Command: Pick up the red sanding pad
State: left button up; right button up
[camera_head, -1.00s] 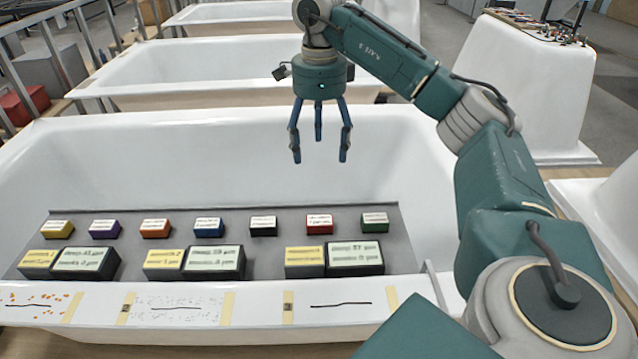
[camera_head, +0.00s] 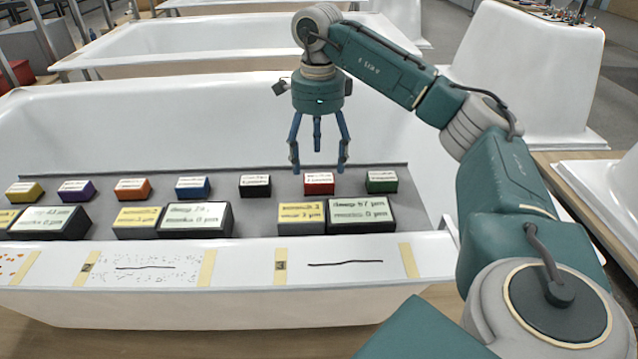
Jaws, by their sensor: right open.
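The red sanding pad (camera_head: 319,183) is a small block with a white label on top. It stands in the back row on the grey tray, between a black pad (camera_head: 255,186) and a green pad (camera_head: 381,182). My right gripper (camera_head: 319,168) hangs fingers down with its blue fingers spread, open and empty. In the picture its fingertips show just above and around the top of the red pad; I cannot tell the exact gap in depth. My left gripper is not in view.
The grey tray (camera_head: 420,212) lies across a white bathtub shell (camera_head: 150,120). Orange, blue, purple and yellow pads share the back row. Larger dark boxes with labels (camera_head: 360,215) stand in front. The tub's front rim (camera_head: 345,262) carries tape strips and drawn lines. Other tubs stand behind.

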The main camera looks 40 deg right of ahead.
aim_at(319, 181)
notch_tip(319, 181, down, 3)
jog(key=shift+d+r, duration=0.1)
notch_tip(319, 181, down, 5)
jog(key=shift+r+b, duration=0.1)
jog(key=shift+b, duration=0.55)
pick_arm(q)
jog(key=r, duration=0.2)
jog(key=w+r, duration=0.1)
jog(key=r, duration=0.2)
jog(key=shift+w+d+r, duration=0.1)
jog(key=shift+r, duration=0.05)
pick_arm(e)
jog(key=c, duration=1.3)
